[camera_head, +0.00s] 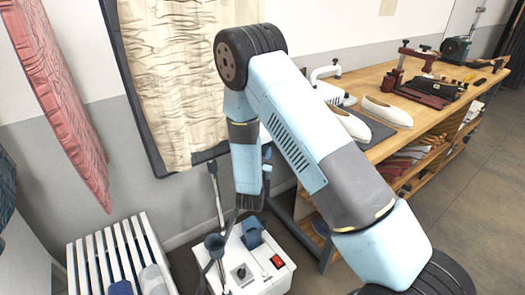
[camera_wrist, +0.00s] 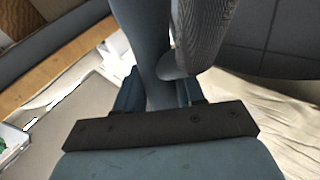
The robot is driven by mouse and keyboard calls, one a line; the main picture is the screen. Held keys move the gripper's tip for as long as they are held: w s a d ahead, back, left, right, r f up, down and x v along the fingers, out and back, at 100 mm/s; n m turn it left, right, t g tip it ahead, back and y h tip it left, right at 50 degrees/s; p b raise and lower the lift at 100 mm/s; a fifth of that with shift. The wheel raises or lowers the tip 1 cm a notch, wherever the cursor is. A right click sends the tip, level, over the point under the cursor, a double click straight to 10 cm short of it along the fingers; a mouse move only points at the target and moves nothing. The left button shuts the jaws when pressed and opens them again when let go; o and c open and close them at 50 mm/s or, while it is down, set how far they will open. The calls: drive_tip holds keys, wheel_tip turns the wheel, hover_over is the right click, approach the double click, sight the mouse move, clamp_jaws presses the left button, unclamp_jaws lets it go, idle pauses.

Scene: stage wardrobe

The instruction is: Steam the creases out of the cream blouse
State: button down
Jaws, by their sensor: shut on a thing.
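The cream blouse (camera_head: 175,85) hangs against a dark board on the wall, with many wrinkles across it; its top is cut off. Pale creased cloth (camera_wrist: 285,125) also shows at the right of the wrist view. My gripper (camera_head: 252,200) points down, below and right of the blouse, above the white steamer base (camera_head: 262,272) on the floor. In the wrist view my gripper (camera_wrist: 160,95) is shut on a smooth grey handle (camera_wrist: 142,45), apparently the steamer's. A ribbed grey hose (camera_wrist: 208,35) runs beside it. The handle's far end is out of view.
A wooden workbench (camera_head: 385,75) with pale shoes (camera_head: 388,110) and a dark red tool (camera_head: 425,88) stands at the right. A white slatted rack (camera_head: 105,250) is at the lower left. A pink cloth (camera_head: 60,100) hangs at the left. Open floor lies right of the bench.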

drive_tip(key=shift+f, duration=1.1)
drive_tip(key=s+d, duration=0.3)
drive_tip(key=s, duration=0.2)
drive_tip(key=shift+d, duration=0.2)
drive_tip(key=s+a+r+n+g, duration=0.2)
drive_tip(key=s+a, duration=0.7)
drive_tip(key=a, duration=0.1)
drive_tip(key=w+a, duration=0.4)
drive_tip(key=w, duration=0.1)
drive_tip(key=shift+w+y, duration=0.2)
drive_tip(key=shift+y, duration=0.1)
idle(0.4)
idle(0.3)
drive_tip(key=shift+r, duration=2.45)
drive_tip(key=shift+r, duration=0.1)
